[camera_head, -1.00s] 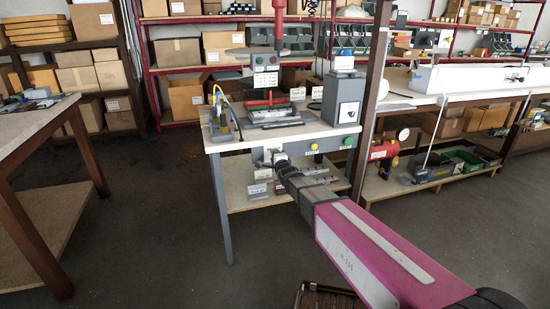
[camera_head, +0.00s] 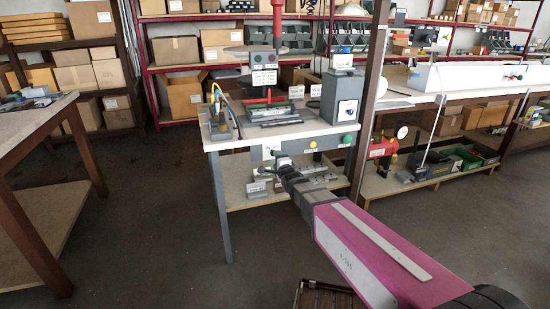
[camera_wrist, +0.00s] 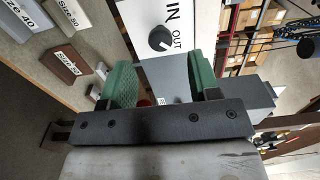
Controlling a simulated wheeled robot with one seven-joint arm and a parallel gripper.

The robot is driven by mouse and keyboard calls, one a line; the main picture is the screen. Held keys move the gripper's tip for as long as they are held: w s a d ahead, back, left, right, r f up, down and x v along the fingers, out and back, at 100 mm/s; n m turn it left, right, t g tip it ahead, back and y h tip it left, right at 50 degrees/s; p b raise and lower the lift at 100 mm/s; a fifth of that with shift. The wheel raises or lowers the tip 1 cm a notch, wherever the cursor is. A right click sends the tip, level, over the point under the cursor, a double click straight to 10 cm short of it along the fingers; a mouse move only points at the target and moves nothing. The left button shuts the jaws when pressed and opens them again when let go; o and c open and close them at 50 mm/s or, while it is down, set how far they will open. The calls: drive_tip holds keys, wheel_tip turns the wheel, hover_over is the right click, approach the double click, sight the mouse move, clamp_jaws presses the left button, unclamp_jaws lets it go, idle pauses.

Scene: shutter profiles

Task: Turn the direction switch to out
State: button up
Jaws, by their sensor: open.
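The direction switch (camera_wrist: 160,38) is a round black knob on a white plate marked IN and OUT. It shows near the top middle of the wrist view. I cannot tell for sure which word its small pale mark points at. My gripper (camera_wrist: 164,68) is open, with one green finger pad to the left of the knob and one to the lower right. The fingers look apart from the knob, with nothing held between them. In the head view my gripper (camera_head: 278,163) is at the front left of the workbench, where it partly hides the switch plate.
The workbench (camera_head: 215,141) carries a press with a red handle (camera_head: 266,100) and a grey box (camera_head: 342,97). Yellow (camera_head: 313,145) and green (camera_head: 347,139) buttons are on its front, right of my gripper. Labelled profiles (camera_wrist: 62,65) lie on the shelf below. Open floor lies left.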

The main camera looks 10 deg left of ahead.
drive_tip(key=v, duration=0.5)
drive_tip(key=shift+s, duration=0.15)
